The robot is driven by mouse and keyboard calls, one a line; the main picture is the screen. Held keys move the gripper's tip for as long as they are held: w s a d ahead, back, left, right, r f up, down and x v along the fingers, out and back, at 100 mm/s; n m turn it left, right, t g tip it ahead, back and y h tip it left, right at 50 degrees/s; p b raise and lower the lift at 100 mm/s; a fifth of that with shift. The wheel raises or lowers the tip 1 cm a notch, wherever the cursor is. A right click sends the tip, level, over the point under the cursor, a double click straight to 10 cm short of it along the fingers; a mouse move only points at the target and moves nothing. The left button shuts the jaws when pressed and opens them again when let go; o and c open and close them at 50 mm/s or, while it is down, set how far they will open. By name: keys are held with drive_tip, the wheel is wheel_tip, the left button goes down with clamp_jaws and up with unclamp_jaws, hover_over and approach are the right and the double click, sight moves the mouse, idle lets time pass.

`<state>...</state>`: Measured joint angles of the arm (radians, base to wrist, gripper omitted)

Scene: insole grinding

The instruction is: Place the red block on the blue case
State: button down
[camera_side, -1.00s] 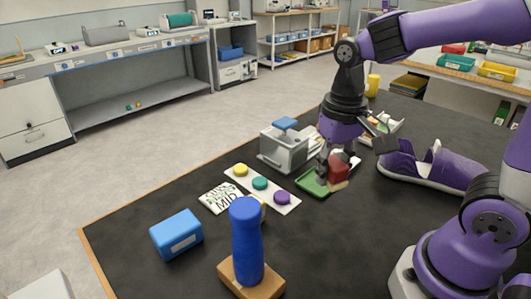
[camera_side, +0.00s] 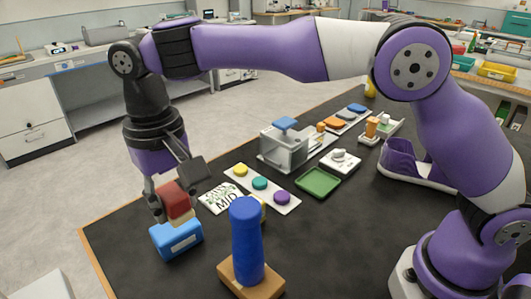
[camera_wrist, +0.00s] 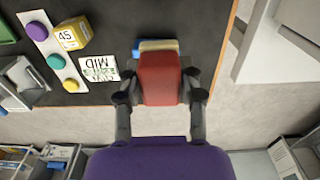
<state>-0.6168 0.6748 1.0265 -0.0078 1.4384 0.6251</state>
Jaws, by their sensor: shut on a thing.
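The red block (camera_side: 172,197), with a tan layer on its underside, is between the fingers of my gripper (camera_side: 168,207). My gripper is shut on it. The blue case (camera_side: 176,240), with a pale label on its front, sits on the dark table near the left edge. The block is directly over the case's top, at or very near it; I cannot tell whether they touch. In the wrist view the red block (camera_wrist: 160,80) fills the space between the fingertips (camera_wrist: 160,95) and hides most of the blue case (camera_wrist: 137,51).
A blue cylinder (camera_side: 246,240) on a wooden base stands right of the case. A white MID card (camera_side: 220,198) and a strip with coloured discs (camera_side: 261,184) lie behind it. The green tray (camera_side: 318,182) is empty. The table edge (camera_side: 84,234) is close on the left.

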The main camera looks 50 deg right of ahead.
drive_tip(key=w+d+f, duration=0.1)
drive_tip(key=w, duration=0.1)
drive_tip(key=w+d+f, duration=0.1)
drive_tip(key=w+f, duration=0.1)
drive_tip(key=w+d+f, duration=0.1)
drive_tip(key=w+d, duration=0.1)
drive_tip(key=shift+w+f, duration=0.1)
drive_tip(key=shift+f, duration=2.1)
drive_tip(key=shift+f, duration=0.2)
drive_tip(key=shift+c, duration=2.3)
unclamp_jaws()
